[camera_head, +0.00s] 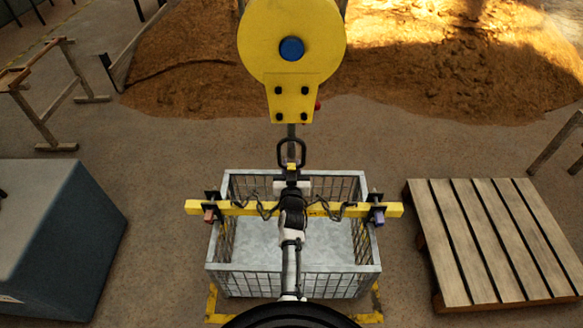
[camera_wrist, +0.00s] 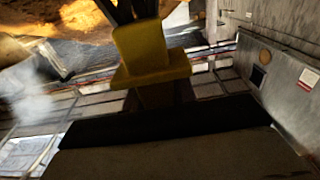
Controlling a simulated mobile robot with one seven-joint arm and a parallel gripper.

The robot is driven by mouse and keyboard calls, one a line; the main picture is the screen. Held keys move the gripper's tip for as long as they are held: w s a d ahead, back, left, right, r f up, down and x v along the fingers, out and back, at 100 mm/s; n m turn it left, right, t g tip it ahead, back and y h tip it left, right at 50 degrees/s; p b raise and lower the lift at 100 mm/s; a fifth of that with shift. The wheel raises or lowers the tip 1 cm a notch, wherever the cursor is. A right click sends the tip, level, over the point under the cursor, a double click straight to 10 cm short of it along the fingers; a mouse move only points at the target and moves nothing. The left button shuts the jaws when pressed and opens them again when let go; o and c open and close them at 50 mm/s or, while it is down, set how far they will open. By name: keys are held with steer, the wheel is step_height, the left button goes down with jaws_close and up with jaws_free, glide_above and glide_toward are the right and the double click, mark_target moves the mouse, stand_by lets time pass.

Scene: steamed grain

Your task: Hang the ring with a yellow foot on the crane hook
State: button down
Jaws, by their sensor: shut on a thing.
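The dark ring (camera_head: 291,150) stands upright above my gripper (camera_head: 291,173) in the head view. Its small yellow foot (camera_head: 292,166) is between the jaws, which are shut on it. The wrist view shows the yellow foot (camera_wrist: 150,72) large, with dark bars of the ring (camera_wrist: 125,10) rising from it. The yellow crane block (camera_head: 291,60) with a blue hub hangs above. A grey shank (camera_head: 291,130) comes down from it to the ring's top. The hook's tip is not clear, and I cannot tell whether the ring is around it or only in front of it.
A wire-mesh crate (camera_head: 222,268) stands below, with a yellow beam (camera_head: 390,210) across it and chains (camera_head: 335,211) along the beam. A wooden pallet (camera_head: 490,240) is at right, a blue-grey block (camera_head: 85,240) at left. A grain heap (camera_head: 190,65) lies behind.

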steer(key=shift+w+f+b, duration=0.2)
steer(key=shift+f+b, duration=0.45)
steer(key=shift+b, duration=0.1)
steer(key=shift+w+f+b, duration=0.2)
steer(key=shift+f+b, duration=0.4)
steer(key=shift+b, duration=0.1)
steer(key=shift+f, duration=0.2)
steer(key=c, duration=1.2)
jaws_free()
steer(key=shift+o, duration=0.8)
steer(key=s, duration=1.3)
steer(key=shift+s, duration=0.4)
steer(key=shift+f, duration=0.1)
